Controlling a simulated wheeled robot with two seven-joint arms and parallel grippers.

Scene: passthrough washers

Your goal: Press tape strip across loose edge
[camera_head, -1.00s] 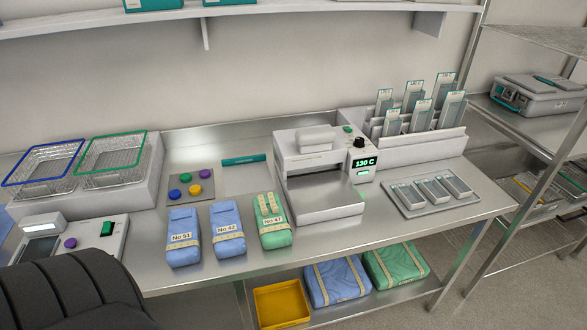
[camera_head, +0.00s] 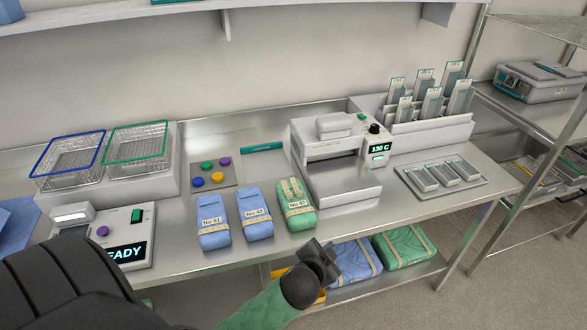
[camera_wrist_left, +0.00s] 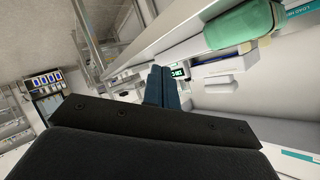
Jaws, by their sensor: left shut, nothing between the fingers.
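Three wrapped packs with pale tape bands lie along the front of the steel bench: blue No 51 (camera_head: 213,235), blue No 42 (camera_head: 257,226) and green No 47 (camera_head: 299,220). The green pack has two short pale strips at its upper end. I cannot tell which edge is loose. A green pack also shows in the left wrist view (camera_wrist_left: 238,26). My left gripper (camera_head: 328,262) is at the bench's front edge, below and right of the green pack and apart from it. Its fingers are shut and empty in the left wrist view (camera_wrist_left: 158,82). My right gripper is out of view.
A sealer reading 130 C (camera_head: 345,192) stands behind the green pack. A tray of small pouches (camera_head: 461,191) lies to its right. Wire baskets (camera_head: 135,158) and a console (camera_head: 103,234) are at left. More packs (camera_head: 404,247) lie on the lower shelf.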

